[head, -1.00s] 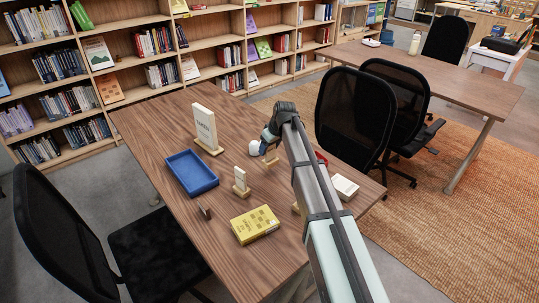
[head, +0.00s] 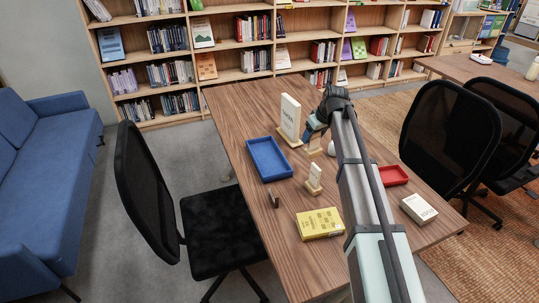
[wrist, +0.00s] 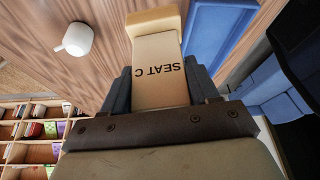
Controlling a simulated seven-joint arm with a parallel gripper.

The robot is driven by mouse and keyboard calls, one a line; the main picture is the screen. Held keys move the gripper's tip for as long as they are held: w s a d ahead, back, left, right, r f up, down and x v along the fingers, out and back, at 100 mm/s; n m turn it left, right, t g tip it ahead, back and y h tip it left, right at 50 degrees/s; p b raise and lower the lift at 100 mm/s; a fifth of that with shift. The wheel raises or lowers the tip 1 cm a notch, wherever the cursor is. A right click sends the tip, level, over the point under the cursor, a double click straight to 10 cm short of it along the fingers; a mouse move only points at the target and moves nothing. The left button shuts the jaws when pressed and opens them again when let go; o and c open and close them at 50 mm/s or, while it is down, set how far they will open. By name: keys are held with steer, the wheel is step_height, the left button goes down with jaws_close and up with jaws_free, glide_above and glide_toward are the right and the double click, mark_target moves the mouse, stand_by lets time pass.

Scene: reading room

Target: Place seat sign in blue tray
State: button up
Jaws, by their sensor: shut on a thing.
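My gripper (head: 316,132) is shut on a cream seat sign (wrist: 159,70) that reads "SEAT C" in the wrist view. The sign's wooden base (wrist: 155,22) points away from the fingers; it also shows below my gripper in the head view (head: 314,146). Whether it touches the table is unclear. The blue tray (head: 249,146) lies empty on the table, left of my gripper; part of it shows at upper right in the wrist view (wrist: 207,40). A second small sign on a wooden base (head: 314,176) stands right of the tray.
A tall sign (head: 289,117) stands on the table behind the tray, close to my gripper. A white mug (wrist: 76,39) is nearby. A yellow box (head: 320,223), small brown object (head: 273,200), red tray (head: 393,175) and white box (head: 418,208) also occupy the table. Chairs surround it.

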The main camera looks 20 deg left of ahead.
steer(key=shift+a+r+m, duration=0.55)
steer(key=shift+a+m, duration=0.45)
steer(key=shift+a, duration=8.4)
steer(key=shift+t, duration=0.3)
steer(key=f, duration=0.9)
steer(key=shift+w+f, duration=0.25)
steer(key=shift+f, duration=0.1)
steer(key=shift+f, duration=0.15)
steer(key=o, duration=1.4)
steer(key=v, duration=1.2)
steer(key=shift+a+r, duration=0.2)
steer(key=shift+a, duration=0.05)
steer(key=shift+o, duration=0.4)
